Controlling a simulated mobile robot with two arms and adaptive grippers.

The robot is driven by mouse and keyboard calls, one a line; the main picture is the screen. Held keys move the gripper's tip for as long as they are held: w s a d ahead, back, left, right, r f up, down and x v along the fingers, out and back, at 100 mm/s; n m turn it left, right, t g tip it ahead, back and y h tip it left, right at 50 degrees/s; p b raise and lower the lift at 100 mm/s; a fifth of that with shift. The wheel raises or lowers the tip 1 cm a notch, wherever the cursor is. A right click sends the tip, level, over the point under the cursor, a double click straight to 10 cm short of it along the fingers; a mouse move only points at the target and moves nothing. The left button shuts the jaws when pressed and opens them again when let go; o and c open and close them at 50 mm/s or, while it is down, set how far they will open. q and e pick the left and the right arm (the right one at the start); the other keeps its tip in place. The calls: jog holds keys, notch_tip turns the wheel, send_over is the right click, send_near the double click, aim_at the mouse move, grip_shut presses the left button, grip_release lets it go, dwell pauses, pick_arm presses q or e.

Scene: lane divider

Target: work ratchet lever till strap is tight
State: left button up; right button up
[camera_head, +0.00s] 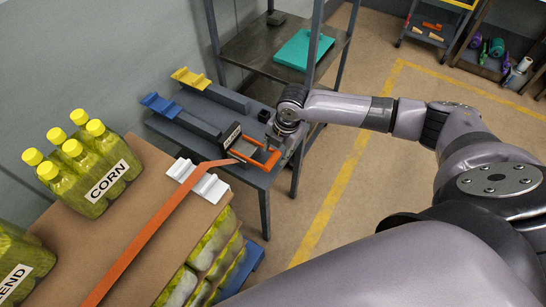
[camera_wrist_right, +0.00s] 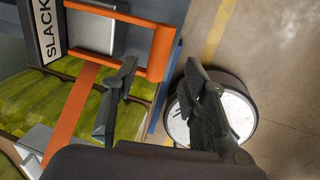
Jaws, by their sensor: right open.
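The orange strap (camera_head: 160,220) runs flat over the cardboard-topped load to the ratchet on the grey bench. The ratchet's orange U-shaped lever (camera_head: 268,164) lies out toward the bench's right edge. In the wrist view the lever (camera_wrist_right: 160,50) shows its end bar beyond and between my fingertips. A label (camera_wrist_right: 48,35) on the ratchet reads SLACK. My right gripper (camera_head: 274,139) is over the lever's end; its open fingers also show in the wrist view (camera_wrist_right: 160,70). I cannot tell whether they touch the lever. My left gripper is out of view.
Blue (camera_head: 160,103) and yellow (camera_head: 190,77) handled pieces lie on the bench behind the ratchet. A white corner piece (camera_head: 210,187) sits under the strap at the load's edge. CORN bottles (camera_head: 88,166) stand at left.

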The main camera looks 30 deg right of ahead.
aim_at(273, 159)
jog(key=f, duration=0.3)
jog(key=w+f, duration=0.1)
jog(key=f, duration=0.1)
jog(key=shift+a+f, duration=0.15)
jog(key=shift+a, duration=0.1)
jog(key=shift+c, duration=0.5)
grip_shut()
